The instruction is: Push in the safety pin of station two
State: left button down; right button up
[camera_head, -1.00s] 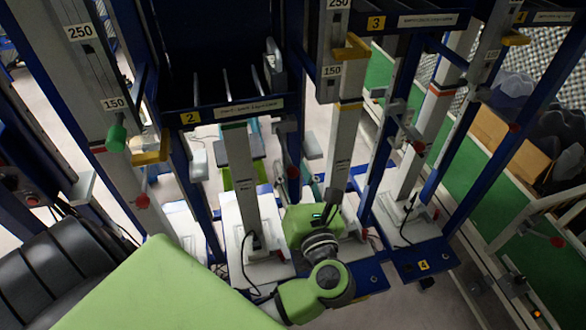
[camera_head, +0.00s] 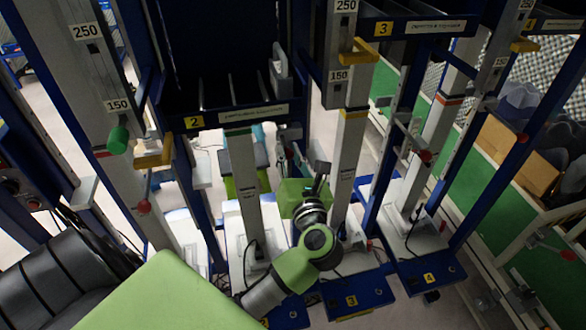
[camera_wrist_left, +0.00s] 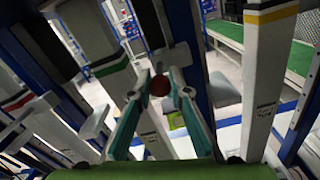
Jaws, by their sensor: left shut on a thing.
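Station two carries a yellow "2" label (camera_head: 194,122) on its dark blue crossbar, above a pale upright post (camera_head: 243,165). My left arm reaches in from the bottom, and its gripper lies just right of that post, largely hidden behind its own green wrist (camera_head: 302,192) in the head view. In the left wrist view, the teal fingers of my left gripper (camera_wrist_left: 161,76) are closed around a round red knob (camera_wrist_left: 158,86), the safety pin's head. I cannot tell how deep the pin sits. My right gripper is not in view.
Station three's post (camera_head: 350,130) stands close to the right of my wrist. Blue uprights and the crossbar crowd the space around the arm. A cardboard box (camera_head: 537,170) lies on a green shelf at right.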

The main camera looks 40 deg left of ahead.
pick_arm(q)
jog(key=shift+w+a+r, duration=0.1)
jog(key=c, duration=1.9)
grip_release()
jog(key=shift+w+a, duration=0.1)
jog(key=shift+a, duration=0.05)
jog(key=v, duration=1.2)
